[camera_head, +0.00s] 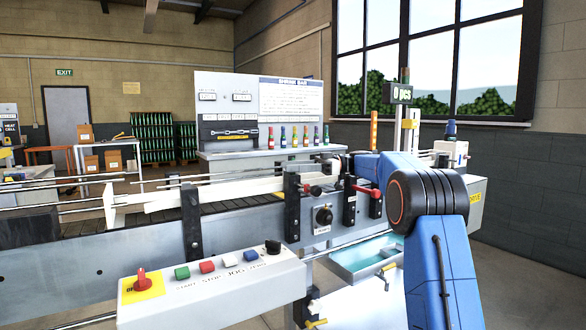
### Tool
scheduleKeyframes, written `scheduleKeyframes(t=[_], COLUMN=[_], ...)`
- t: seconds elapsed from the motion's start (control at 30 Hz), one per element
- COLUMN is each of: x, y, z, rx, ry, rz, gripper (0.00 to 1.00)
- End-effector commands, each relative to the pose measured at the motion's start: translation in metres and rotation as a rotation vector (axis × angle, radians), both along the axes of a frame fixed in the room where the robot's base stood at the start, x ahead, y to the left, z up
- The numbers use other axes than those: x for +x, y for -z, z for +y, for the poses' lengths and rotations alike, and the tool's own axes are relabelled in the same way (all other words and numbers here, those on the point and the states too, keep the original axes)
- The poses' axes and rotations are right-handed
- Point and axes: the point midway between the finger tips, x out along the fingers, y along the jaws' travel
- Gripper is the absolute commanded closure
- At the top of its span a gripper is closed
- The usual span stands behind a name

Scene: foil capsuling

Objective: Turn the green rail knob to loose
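No green rail knob can be made out. The conveyor (150,225) carries light guide rails (220,192) on black clamp brackets (192,222). A red knob (316,191) and a red lever handle (367,190) show by the right-hand brackets. A round black dial (323,216) is on the machine's front. My blue arm rises at the right, and its far part points away toward the rails behind the black joint. Small dark shapes show near the arm's end, but my gripper's fingers cannot be made out there.
A teal tray (365,258) lies below, right. A board with several coloured bottles stands behind.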

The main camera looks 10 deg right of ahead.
Motion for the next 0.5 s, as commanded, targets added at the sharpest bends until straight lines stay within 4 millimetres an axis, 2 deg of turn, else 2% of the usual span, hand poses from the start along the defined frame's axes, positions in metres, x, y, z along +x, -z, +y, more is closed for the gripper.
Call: scheduleKeyframes(t=[0.27, 0.5], x=[0.000, 0.000], y=[0.000, 0.000], z=[-0.003, -0.026], rx=[0.000, 0.000], ry=[0.001, 0.002], rz=[0.000, -0.001], gripper=[0.50, 0.50])
